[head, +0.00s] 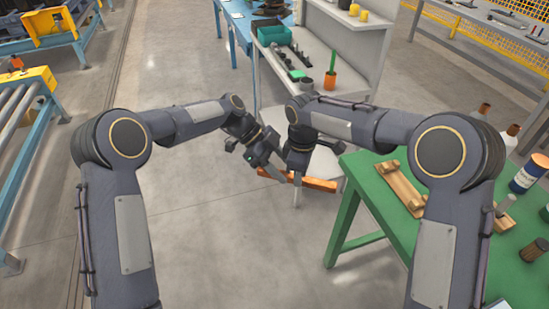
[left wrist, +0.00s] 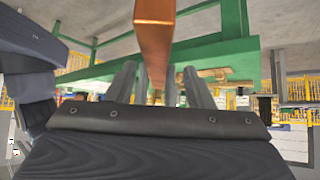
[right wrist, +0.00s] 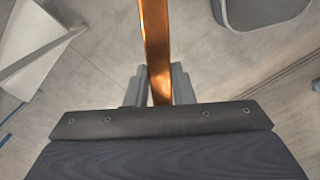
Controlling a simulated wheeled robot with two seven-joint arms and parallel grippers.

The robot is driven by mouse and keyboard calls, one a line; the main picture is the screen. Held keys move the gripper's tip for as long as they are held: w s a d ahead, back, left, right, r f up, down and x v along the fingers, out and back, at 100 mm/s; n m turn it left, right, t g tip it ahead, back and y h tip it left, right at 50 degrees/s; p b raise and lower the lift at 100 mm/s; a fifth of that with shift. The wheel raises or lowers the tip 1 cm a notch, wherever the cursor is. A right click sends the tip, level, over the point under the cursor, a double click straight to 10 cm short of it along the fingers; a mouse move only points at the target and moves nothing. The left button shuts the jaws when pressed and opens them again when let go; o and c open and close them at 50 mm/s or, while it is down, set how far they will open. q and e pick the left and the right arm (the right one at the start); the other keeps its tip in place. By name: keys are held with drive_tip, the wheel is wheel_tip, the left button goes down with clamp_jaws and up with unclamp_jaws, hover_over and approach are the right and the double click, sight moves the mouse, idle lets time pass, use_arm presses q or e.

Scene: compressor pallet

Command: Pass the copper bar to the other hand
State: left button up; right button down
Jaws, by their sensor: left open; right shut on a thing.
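The copper bar (head: 320,184) is held in the air between my two arms in the head view, roughly level and running left to right. My right gripper (head: 297,178) is shut on it, and the bar (right wrist: 156,45) stands between the fingers in the right wrist view. My left gripper (head: 278,172) is open close beside it, toward the bar's left part. In the left wrist view the bar (left wrist: 154,40) runs between the spread fingers (left wrist: 150,85), with space on both sides. I cannot tell whether either left finger touches it.
A green table (head: 360,185) with a wooden fixture (head: 402,190) and several bottles stands at the right. A grey bench (head: 325,95) with a green bin (head: 274,36) stands behind the grippers. The floor (head: 210,230) at centre left is clear.

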use_arm(q)
drive_tip(key=shift+d, duration=0.1)
clamp_jaws()
use_arm(e)
drive_tip(key=c, duration=1.2)
unclamp_jaws()
drive_tip(key=shift+o, duration=0.2)
drive_tip(key=shift+r, duration=0.1)
